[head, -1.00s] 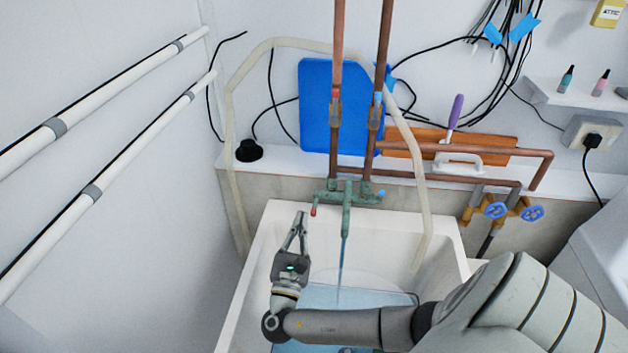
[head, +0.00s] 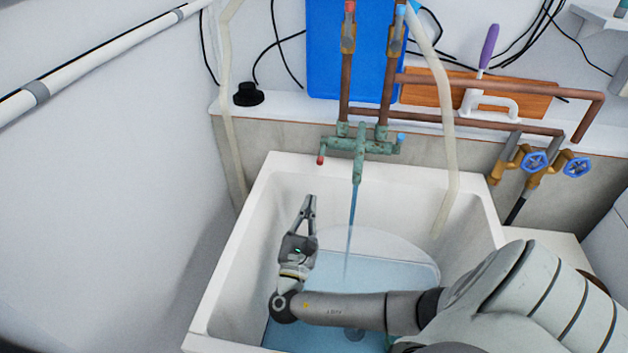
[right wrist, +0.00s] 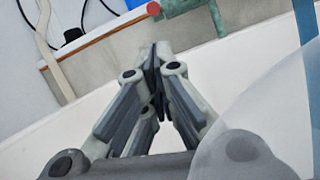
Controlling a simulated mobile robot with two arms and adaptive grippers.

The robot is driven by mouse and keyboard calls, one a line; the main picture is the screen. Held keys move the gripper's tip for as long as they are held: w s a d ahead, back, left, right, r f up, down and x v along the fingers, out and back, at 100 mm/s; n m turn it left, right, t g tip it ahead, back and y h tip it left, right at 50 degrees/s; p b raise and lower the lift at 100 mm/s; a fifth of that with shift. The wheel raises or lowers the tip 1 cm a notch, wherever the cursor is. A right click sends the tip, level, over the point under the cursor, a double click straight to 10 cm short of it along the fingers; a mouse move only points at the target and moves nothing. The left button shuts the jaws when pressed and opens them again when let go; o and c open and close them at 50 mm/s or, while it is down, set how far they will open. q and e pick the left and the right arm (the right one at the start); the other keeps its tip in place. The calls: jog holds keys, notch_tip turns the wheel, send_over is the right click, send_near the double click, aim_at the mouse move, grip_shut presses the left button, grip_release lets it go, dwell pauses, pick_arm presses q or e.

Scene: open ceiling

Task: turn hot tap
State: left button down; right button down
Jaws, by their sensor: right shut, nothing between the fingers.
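The hot tap handle (head: 321,158) is the red-tipped lever on the left of the green mixer tap (head: 360,147). Its red end (right wrist: 154,8) shows at the top of the right wrist view. The cold handle (head: 400,141) has a blue tip on the right. A stream of water (head: 351,220) runs from the spout into the sink (head: 465,205). My right gripper (head: 309,199) is shut and empty over the left part of the sink. It points up toward the hot handle, below it and apart from it. The right wrist view shows the closed fingertips (right wrist: 156,50). My left gripper is not in view.
Water (head: 400,275) stands in the sink, with a clear round object (head: 385,248) in it. Copper pipes (head: 388,90) rise behind the tap. Blue valve wheels (head: 535,161) are at the right. A pale hose (head: 444,90) hangs into the sink. The left wall is close.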

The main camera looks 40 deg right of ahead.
aim_at(322, 151)
jog(key=p+x, duration=0.1)
jog(key=x, duration=0.8)
jog(key=shift+d+p, duration=0.25)
jog(key=shift+p, duration=0.15)
jog(key=shift+w+r, duration=0.2)
jog(key=shift+w, duration=0.1)
